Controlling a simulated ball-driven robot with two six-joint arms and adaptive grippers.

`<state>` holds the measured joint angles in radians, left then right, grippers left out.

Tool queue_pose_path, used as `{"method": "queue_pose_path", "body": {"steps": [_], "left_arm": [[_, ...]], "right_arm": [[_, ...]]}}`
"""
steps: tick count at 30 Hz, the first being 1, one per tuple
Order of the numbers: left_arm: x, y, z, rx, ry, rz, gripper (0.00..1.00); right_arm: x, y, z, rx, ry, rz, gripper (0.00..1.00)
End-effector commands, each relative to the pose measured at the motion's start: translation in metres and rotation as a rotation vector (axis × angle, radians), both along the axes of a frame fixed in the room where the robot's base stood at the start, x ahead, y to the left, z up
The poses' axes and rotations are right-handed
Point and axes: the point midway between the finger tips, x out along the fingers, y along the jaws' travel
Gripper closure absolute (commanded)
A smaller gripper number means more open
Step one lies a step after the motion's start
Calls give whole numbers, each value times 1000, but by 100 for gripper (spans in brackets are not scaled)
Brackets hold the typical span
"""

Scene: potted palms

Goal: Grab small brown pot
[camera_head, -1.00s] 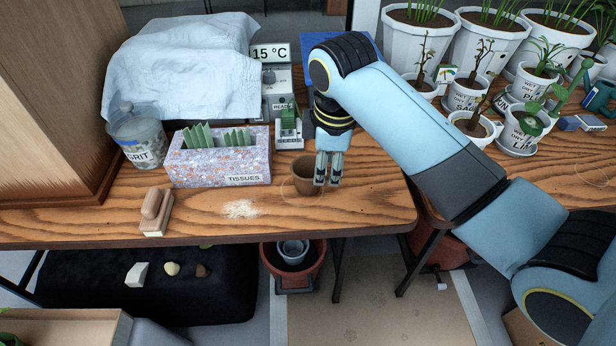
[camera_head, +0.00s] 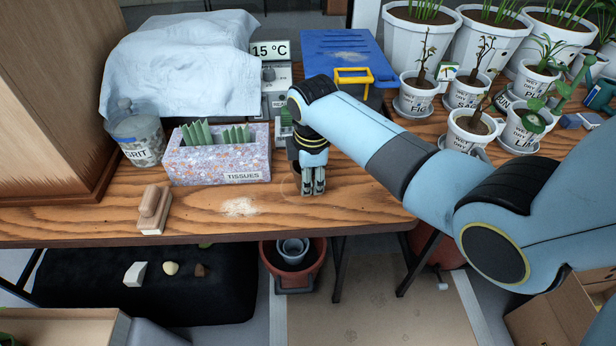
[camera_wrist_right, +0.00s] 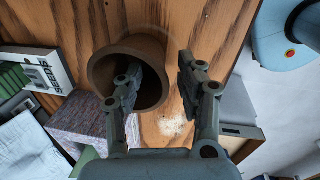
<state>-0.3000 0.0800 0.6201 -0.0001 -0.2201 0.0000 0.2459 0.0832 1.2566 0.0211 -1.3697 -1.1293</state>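The small brown pot (camera_wrist_right: 107,68) shows in the right wrist view with its open mouth towards the camera. My right gripper (camera_head: 313,190) points down at the table near the front edge. In the wrist view its fingers (camera_wrist_right: 161,65) are apart. One finger lies across the pot's mouth and the other is outside the rim, with the pot wall between them. I cannot tell whether either finger touches the pot. My left gripper is not in view.
A wooden brush (camera_head: 154,210) and a pale powder pile (camera_head: 240,207) lie near the front edge. A blue bin (camera_head: 345,60) is behind; several white potted plants (camera_head: 470,130) stand right.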

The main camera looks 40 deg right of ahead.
Motion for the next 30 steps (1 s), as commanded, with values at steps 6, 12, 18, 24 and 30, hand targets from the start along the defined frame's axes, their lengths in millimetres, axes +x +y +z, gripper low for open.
{"method": "queue_pose_path", "body": {"steps": [6,12,18,24,30], "left_arm": [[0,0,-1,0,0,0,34],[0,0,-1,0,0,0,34],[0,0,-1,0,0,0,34],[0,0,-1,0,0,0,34],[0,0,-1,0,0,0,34]], "right_arm": [[1,-1,-4,0,-1,0,62],[1,-1,-4,0,-1,0,79],[1,-1,-4,0,-1,0,100],[1,-1,-4,0,-1,0,100],[1,-1,-4,0,-1,0,100]]}}
